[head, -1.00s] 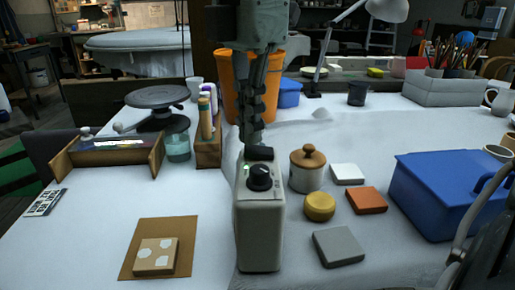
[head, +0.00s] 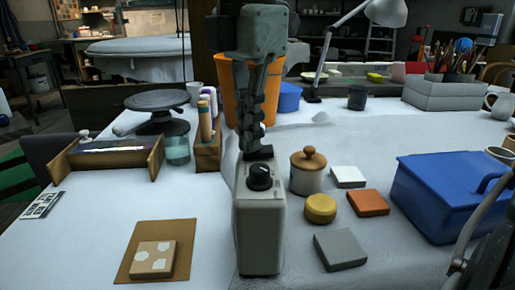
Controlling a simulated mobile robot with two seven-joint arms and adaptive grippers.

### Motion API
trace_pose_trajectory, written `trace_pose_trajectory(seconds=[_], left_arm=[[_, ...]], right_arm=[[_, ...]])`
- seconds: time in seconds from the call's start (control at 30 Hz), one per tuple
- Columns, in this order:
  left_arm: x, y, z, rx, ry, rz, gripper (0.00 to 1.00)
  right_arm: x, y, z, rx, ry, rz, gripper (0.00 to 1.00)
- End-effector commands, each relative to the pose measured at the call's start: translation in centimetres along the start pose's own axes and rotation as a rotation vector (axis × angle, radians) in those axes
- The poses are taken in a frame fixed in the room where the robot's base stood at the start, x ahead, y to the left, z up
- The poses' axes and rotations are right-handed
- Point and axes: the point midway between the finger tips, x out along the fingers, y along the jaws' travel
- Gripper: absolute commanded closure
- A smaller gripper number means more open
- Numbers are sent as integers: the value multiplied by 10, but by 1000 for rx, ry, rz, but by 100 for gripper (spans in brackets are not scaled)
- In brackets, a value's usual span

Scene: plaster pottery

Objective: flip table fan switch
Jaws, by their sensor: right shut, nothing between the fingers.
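A grey box-shaped unit (head: 259,232) stands upright on the table in the middle of the head view. It has a round black knob (head: 260,177) on its sloping top. I take it to be the fan's control box, but no label shows. My left gripper is not in view.
A lidded jar (head: 307,172), a yellow round block (head: 320,208) and a grey tile (head: 340,249) stand close to the right. A blue box (head: 450,200) is farther right. A bottle rack (head: 207,150) and an orange bucket (head: 240,98) are behind. The front left table is mostly clear.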

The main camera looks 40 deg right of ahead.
Motion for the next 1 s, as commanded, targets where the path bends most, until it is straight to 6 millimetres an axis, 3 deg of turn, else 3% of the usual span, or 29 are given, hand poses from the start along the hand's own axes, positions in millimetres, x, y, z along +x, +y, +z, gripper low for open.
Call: trace_pose_trajectory(seconds=[0.17,1.0], left_arm=[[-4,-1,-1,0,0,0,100],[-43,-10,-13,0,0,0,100]], right_arm=[[-4,0,0,0,-1,-4,100],[-70,0,0,1,-1,-1,100]])
